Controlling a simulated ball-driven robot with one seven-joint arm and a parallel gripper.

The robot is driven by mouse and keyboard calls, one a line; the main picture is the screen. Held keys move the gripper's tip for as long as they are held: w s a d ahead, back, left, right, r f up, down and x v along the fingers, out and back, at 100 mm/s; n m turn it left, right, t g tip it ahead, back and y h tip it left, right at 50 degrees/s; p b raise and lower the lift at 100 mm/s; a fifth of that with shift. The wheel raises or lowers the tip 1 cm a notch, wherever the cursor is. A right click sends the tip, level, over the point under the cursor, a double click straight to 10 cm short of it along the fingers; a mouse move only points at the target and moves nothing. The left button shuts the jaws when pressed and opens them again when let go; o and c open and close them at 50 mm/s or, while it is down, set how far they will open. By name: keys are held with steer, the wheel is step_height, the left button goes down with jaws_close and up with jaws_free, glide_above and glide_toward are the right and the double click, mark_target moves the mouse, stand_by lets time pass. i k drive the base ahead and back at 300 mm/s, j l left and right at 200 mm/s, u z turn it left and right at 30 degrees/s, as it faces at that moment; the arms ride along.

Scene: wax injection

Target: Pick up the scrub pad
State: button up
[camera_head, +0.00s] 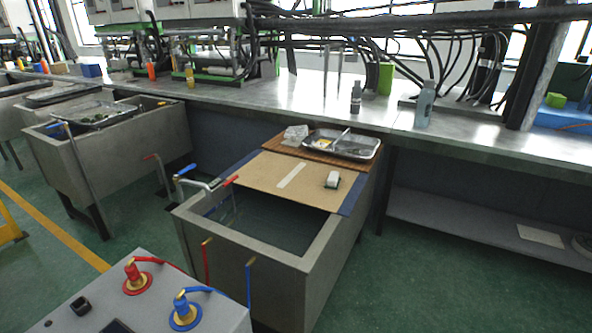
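A small block, white on top with a dark green lower part, looks like the scrub pad (332,180). It lies on the tan board (268,179) that covers the far part of the grey sink (289,268), near the board's right edge. Nothing covers it in this view. My gripper is not in view, so its state does not show.
A metal tray (357,153) and a crumpled clear item (296,135) sit behind the board. The sink's near part is open. Red and blue valves (134,280) stand on a grey unit in front. Bottles (424,105) stand on the long bench. Green floor is clear at right.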

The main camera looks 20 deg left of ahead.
mark_target(333, 181)
steer(key=i+l+u, duration=0.1)
steer(key=i+u, duration=0.35)
steer(key=i, duration=0.35)
steer(key=i+l+u, duration=0.5)
steer(key=i, duration=0.25)
steer(key=i+l+u, duration=0.95)
steer(key=i+l, duration=0.25)
steer(key=l, duration=0.3)
